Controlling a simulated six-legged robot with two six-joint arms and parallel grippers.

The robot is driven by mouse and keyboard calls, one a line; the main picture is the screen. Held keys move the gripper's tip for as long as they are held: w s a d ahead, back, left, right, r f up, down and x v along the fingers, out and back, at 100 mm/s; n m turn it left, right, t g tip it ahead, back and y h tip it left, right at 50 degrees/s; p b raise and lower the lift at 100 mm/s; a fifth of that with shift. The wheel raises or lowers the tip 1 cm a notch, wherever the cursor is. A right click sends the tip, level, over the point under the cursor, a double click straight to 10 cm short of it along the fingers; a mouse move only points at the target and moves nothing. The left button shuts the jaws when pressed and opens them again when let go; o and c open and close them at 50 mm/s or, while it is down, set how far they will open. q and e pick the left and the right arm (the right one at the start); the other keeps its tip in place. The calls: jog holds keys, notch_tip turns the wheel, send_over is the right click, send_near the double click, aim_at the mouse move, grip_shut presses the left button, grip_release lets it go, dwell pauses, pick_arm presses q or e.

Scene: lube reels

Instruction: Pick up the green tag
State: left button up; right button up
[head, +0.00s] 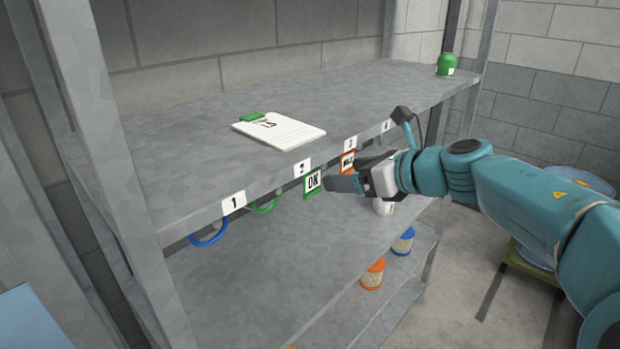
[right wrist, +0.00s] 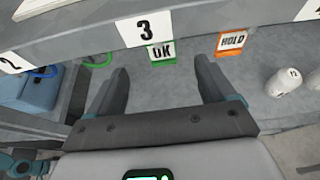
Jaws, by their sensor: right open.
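The green tag is a green-framed card marked OK (head: 313,183) that hangs at the front edge of the upper shelf, below the number labels. It also shows in the right wrist view (right wrist: 161,53), beyond the fingertips and between their lines. My right gripper (head: 345,175) is open, just right of the tag in the head view, with its fingers pointing toward the shelf edge. In the right wrist view the gap between its fingers (right wrist: 160,76) is empty. No contact with the tag shows. My left gripper is not in view.
An orange HOLD tag (head: 347,162) hangs right of the green one, partly behind my gripper. A white clipboard (head: 280,130) and a green jar (head: 446,65) sit on the upper shelf (head: 190,160). Blue (head: 208,236) and green (head: 265,206) loops hang left. A white container (right wrist: 286,82) stands below.

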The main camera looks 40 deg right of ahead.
aim_at(313, 175)
jog(key=x, duration=0.8)
jog(key=shift+w+d+f, duration=0.1)
jog(key=shift+w+f, duration=0.05)
jog(key=shift+f, duration=0.05)
jog(key=shift+r, duration=0.1)
jog(key=c, duration=1.1)
